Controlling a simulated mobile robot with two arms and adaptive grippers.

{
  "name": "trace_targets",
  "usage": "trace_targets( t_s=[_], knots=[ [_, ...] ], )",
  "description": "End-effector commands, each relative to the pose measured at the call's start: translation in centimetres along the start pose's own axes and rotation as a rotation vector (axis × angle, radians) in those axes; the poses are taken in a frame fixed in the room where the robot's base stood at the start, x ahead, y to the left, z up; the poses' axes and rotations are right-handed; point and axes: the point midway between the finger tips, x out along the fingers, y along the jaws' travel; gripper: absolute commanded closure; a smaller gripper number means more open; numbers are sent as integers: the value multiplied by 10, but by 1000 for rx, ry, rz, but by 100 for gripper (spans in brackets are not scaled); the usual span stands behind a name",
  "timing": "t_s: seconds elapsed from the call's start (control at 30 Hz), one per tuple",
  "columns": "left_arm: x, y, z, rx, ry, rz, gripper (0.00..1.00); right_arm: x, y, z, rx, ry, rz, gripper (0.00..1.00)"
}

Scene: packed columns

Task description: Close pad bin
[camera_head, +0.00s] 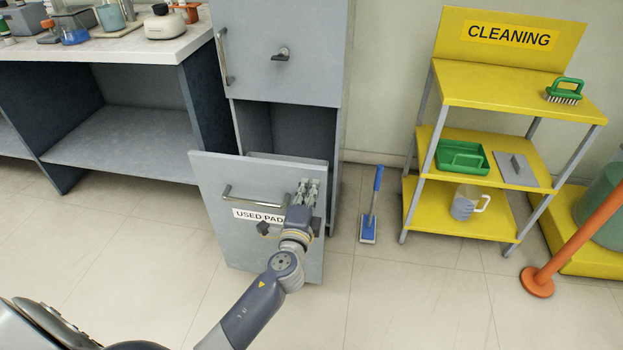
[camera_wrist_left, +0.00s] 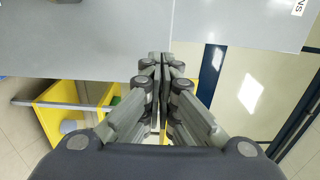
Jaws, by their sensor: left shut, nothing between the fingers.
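The pad bin is a grey front panel (camera_head: 225,200) labelled "USED PADS" with a bar handle (camera_head: 255,197). It stands out from the grey cabinet, tilted, with a dark opening behind its top edge. My left gripper (camera_head: 308,184) is shut and empty. In the head view it overlaps the right part of the panel near the handle and covers the end of the label; I cannot tell whether it touches. In the left wrist view, the closed fingers (camera_wrist_left: 160,60) point toward a grey panel face (camera_wrist_left: 240,20). My right gripper is not in view.
A cabinet door (camera_head: 300,55) is above the bin. A counter with an open shelf (camera_head: 130,145) is at the left. A blue-handled brush (camera_head: 368,225) stands at the right, then a yellow cleaning rack (camera_head: 480,82) and an orange post (camera_head: 540,280). The floor in front is clear.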

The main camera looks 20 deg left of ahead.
Motion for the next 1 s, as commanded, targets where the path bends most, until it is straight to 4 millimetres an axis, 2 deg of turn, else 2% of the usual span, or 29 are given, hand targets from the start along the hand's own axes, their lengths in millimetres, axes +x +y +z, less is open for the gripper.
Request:
trace_targets(
  t_s=[0.1,0.23,0.83,1.0],
  knots=[
    [18,0,0,1,0,0,100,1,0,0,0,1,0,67],
    [27,0,0,1,-1,1,100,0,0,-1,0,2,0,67],
    [37,1,0,1,-1,0,100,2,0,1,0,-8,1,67],
    [57,1,0,0,-1,-3,100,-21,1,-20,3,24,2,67]
  ],
)
